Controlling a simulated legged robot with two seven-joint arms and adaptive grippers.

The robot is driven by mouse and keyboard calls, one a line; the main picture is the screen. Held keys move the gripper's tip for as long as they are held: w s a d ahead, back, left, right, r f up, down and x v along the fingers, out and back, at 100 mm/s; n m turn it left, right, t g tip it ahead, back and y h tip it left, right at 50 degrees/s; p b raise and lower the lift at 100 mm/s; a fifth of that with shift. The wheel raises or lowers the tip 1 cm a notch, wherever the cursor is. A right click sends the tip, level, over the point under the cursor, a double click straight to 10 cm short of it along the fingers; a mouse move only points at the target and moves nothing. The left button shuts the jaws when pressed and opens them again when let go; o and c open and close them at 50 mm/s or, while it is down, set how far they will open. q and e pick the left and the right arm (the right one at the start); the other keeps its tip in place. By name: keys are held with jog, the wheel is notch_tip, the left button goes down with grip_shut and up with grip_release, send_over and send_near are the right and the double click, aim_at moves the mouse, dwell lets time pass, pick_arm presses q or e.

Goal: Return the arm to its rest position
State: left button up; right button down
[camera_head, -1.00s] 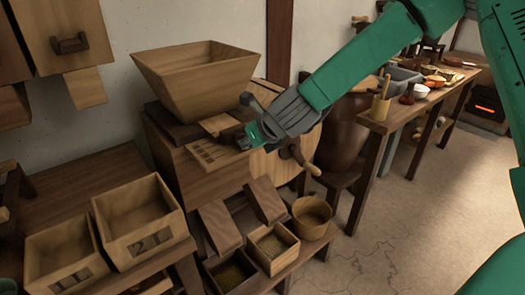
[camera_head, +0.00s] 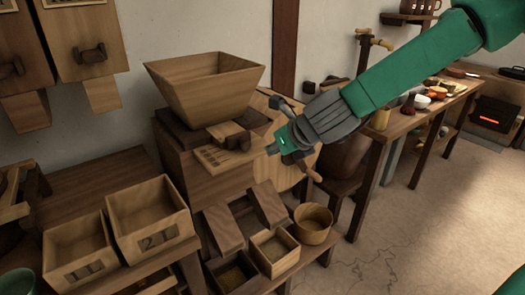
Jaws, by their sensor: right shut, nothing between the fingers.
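My right arm, green with a dark grey wrist, comes in from the upper right. Its gripper (camera_head: 278,148) is shut and empty, in front of the round wooden wheel at the mill's right side. The wooden quern mill (camera_head: 185,165) carries a large open hopper (camera_head: 205,90) on top. A small wooden slide piece (camera_head: 228,132) sits below the hopper, left of the gripper and apart from it. The gripper hides part of the wheel and its crank. My left gripper is not in view.
Two numbered wooden boxes (camera_head: 168,237) stand at the lower left. Small bins (camera_head: 273,262) and a round tub (camera_head: 313,232) sit below the mill. A bench with bowls (camera_head: 425,110) runs along the back right, near a glowing stove (camera_head: 495,115).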

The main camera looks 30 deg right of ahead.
jog(key=s+a+f+n+g, duration=0.2)
jog(key=s+f+n+g, duration=0.2)
jog(key=s+f+n, duration=1)
jog(key=s+a+f+n+g, duration=0.3)
jog(key=s+f+n, duration=1.2)
jog(key=n, duration=0.6)
jog(key=s+g, duration=0.1)
jog(key=s, duration=0.1)
jog(key=shift+s+f+n+g+h+p, duration=0.25)
jog(key=shift+s+n+g+h+p, duration=0.05)
jog(key=shift+s+n+p, duration=0.1)
jog(key=shift+w+a, duration=0.1)
jog(key=shift+a, duration=0.15)
